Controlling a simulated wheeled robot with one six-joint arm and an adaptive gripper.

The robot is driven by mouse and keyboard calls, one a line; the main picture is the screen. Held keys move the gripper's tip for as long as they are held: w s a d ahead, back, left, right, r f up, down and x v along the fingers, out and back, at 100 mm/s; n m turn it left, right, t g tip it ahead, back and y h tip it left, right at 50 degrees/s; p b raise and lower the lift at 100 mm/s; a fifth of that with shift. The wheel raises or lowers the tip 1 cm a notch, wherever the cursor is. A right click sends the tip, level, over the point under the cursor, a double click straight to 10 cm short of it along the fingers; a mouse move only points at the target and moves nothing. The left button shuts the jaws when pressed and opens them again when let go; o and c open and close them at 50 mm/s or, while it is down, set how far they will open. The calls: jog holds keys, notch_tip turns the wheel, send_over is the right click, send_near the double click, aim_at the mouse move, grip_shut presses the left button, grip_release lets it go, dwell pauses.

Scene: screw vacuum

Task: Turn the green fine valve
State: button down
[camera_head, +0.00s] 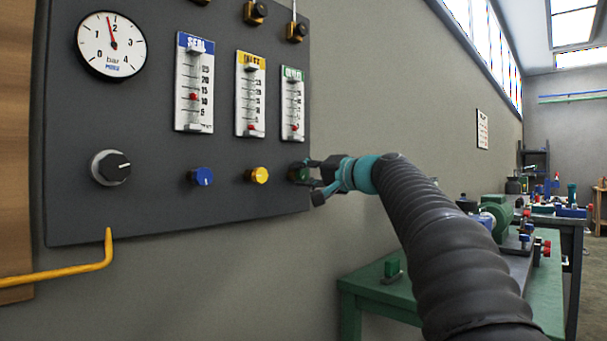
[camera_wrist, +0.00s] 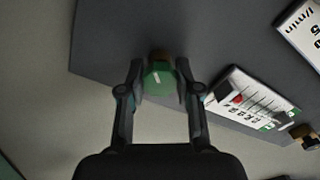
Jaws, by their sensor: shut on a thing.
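The green fine valve (camera_wrist: 158,78) is a round green knob with a white line, on a brass base on the dark panel. In the head view the green fine valve (camera_head: 298,173) sits at the panel's lower right, partly hidden by my gripper. My gripper (camera_head: 306,174) reaches it from the right. In the wrist view my gripper (camera_wrist: 160,82) has one finger on each side of the knob and is shut on it. The white line on the knob is tilted slightly from upright in that view.
The dark panel (camera_head: 150,215) also carries a blue knob (camera_head: 203,176), a yellow knob (camera_head: 259,175), a black selector (camera_head: 111,167), a pressure gauge (camera_head: 111,45) and three flow meters. A yellow pipe (camera_head: 70,272) leaves its lower edge. A green bench (camera_head: 375,286) stands right.

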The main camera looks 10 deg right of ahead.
jog(key=c, duration=0.8)
grip_release()
jog(key=v, duration=1.2)
